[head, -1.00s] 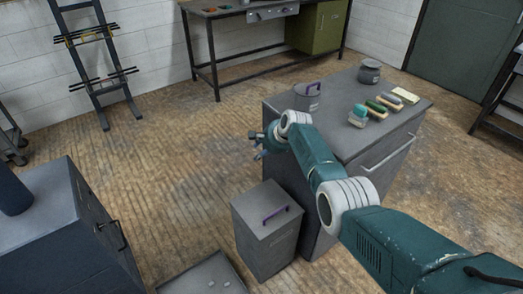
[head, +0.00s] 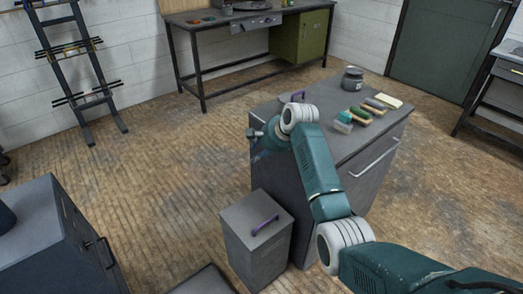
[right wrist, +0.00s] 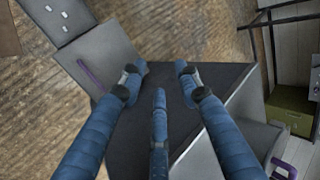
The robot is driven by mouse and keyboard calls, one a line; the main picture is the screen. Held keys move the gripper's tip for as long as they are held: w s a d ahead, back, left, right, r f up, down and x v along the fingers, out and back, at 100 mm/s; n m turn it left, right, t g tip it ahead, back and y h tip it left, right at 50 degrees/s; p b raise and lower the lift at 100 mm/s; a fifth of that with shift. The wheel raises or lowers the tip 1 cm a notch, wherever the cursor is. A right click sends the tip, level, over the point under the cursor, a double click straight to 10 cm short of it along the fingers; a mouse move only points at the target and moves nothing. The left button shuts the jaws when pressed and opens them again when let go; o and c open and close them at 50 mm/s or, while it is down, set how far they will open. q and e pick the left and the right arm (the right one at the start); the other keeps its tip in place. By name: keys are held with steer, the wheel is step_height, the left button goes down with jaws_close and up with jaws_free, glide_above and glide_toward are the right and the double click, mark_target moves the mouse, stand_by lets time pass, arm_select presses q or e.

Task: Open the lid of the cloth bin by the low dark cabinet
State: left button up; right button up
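The cloth bin (head: 255,243) is a grey box on the floor against the left side of the low dark cabinet (head: 329,187). Its flat lid (head: 245,211) is shut and carries a purple handle (head: 265,225). In the right wrist view the lid (right wrist: 107,53) and handle (right wrist: 93,76) lie at upper left. My right gripper (head: 258,145) is above and behind the bin, beside the cabinet's upper left edge, apart from the handle. In the right wrist view its blue fingers (right wrist: 159,74) are spread and empty. My left gripper is not in view.
A dark cabinet (head: 55,240) is at lower left, and a grey tray (head: 203,282) lies before the bin. Floor left of the bin is clear.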

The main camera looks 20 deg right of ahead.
steer(key=shift+v, duration=0.95)
